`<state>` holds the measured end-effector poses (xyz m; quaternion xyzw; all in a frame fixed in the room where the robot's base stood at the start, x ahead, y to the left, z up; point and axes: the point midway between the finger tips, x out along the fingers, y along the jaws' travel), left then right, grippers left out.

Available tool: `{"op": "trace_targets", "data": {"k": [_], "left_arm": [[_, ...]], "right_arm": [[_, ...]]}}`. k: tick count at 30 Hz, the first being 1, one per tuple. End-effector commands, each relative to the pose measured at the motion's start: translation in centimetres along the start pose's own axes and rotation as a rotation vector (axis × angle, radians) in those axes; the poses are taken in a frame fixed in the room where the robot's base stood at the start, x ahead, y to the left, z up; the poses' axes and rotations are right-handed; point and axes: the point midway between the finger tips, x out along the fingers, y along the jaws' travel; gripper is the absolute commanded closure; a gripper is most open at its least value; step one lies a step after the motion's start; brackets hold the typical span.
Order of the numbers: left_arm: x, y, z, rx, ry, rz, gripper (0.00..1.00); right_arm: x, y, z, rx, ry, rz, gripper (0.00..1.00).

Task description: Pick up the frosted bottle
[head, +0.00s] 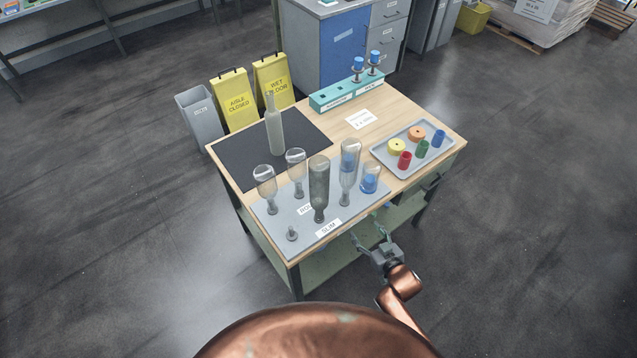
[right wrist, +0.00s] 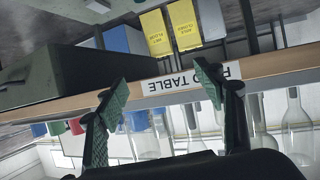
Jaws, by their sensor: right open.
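The frosted bottle (head: 275,133), pale and cloudy with a narrow neck, stands upright on the dark mat (head: 235,157) at the table's back left. Several other bottles, including a smoky dark one (head: 319,185), stand neck-down on the grey spindle board (head: 270,222) in front of it. My right gripper (head: 368,240) is open and empty at the table's front right edge, well away from the frosted bottle. Its spread fingers also show in the right wrist view (right wrist: 163,82), before the table edge. That view is upside down, and I cannot tell which bottle there is frosted. My left gripper is not in view.
A bare spindle (head: 291,234) stands at the board's front left. A grey tray (head: 392,167) of coloured rings and cups lies at the right. A teal rack (head: 345,91) with two blue-topped pieces stands at the back. Bare wood lies between mat and tray.

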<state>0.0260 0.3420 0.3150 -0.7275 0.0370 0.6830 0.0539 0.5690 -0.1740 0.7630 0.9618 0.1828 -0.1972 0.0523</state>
Motion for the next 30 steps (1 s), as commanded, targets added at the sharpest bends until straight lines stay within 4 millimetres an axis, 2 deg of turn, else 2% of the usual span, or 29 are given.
{"op": "trace_targets", "data": {"k": [1, 3, 6, 9, 10, 13, 16, 23, 30], "left_arm": [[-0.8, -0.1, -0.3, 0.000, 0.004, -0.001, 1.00], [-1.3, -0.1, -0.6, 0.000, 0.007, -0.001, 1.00], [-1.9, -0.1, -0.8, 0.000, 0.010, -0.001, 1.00], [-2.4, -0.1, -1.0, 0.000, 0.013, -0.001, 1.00], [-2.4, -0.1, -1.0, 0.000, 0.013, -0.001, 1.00], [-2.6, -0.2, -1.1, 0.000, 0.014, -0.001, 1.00], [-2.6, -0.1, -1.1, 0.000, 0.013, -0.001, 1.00], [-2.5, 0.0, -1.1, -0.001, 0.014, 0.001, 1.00], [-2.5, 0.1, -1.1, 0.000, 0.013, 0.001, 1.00]], "right_arm": [[-0.8, -1.4, -5.3, -0.010, 0.071, -0.033, 0.37], [-2.1, -3.5, -11.2, -0.017, 0.159, -0.079, 0.37], [-4.5, -6.5, -18.3, -0.023, 0.269, -0.145, 0.37], [-6.8, -8.8, -23.3, -0.024, 0.348, -0.201, 0.37], [-7.4, -9.3, -24.3, -0.024, 0.365, -0.213, 0.37], [-8.6, -10.5, -26.4, -0.024, 0.400, -0.241, 0.37], [-8.4, -11.1, -27.4, -0.023, 0.413, -0.251, 0.37], [-6.3, -11.8, -28.0, -0.022, 0.412, -0.251, 0.37], [-3.2, -13.2, -28.8, -0.023, 0.412, -0.250, 0.37]]}}
